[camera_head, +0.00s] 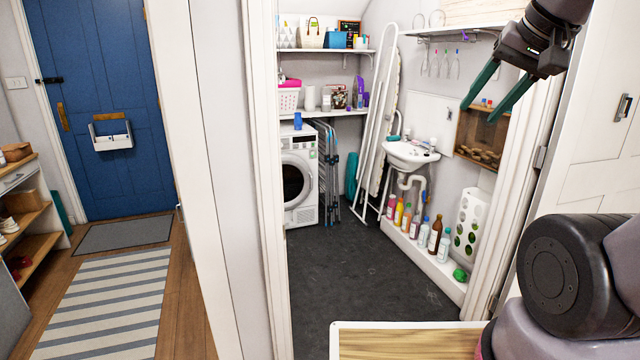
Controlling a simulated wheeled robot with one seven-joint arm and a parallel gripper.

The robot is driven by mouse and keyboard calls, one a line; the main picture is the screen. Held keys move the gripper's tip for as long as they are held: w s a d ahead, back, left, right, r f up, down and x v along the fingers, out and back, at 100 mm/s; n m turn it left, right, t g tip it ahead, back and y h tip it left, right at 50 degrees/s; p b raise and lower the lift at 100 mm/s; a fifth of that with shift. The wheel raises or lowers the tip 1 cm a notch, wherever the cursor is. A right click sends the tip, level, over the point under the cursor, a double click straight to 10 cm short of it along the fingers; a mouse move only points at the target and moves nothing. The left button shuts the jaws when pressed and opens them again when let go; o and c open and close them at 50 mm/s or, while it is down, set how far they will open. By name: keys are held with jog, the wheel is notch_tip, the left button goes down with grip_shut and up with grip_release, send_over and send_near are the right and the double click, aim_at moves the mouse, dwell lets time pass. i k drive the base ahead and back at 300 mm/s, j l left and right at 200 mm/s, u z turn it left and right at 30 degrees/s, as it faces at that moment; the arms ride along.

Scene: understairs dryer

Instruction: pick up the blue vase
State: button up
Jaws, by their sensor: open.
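A small blue object (298,121), which looks like the blue vase, stands upright on top of the white dryer (300,205) at the back of the understairs room. It is small in the picture, so its exact shape is hard to tell. My gripper (477,114) is at the upper right, with its two green fingers apart and nothing between them. It points down and to the left and is well apart from the blue object, which is farther back and to the left.
The doorway frame (262,200) stands left of the room's clear dark floor (355,285). A folded rack (328,170), an ironing board (385,120) and a sink (408,155) stand near the dryer. Several bottles (435,235) line the right ledge. A wooden-topped surface (400,343) is close in front.

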aim_at(298, 121)
jog(key=i, duration=2.25)
jog(key=i+u, duration=0.15)
jog(key=i, duration=0.35)
jog(key=i+u, duration=0.1)
jog(key=i, duration=0.45)
jog(key=i+l+u, duration=0.15)
jog(key=i, duration=0.35)
jog(key=i+l+u, duration=0.15)
jog(key=i, duration=0.35)
jog(key=i+u, duration=0.15)
jog(key=i, duration=0.5)
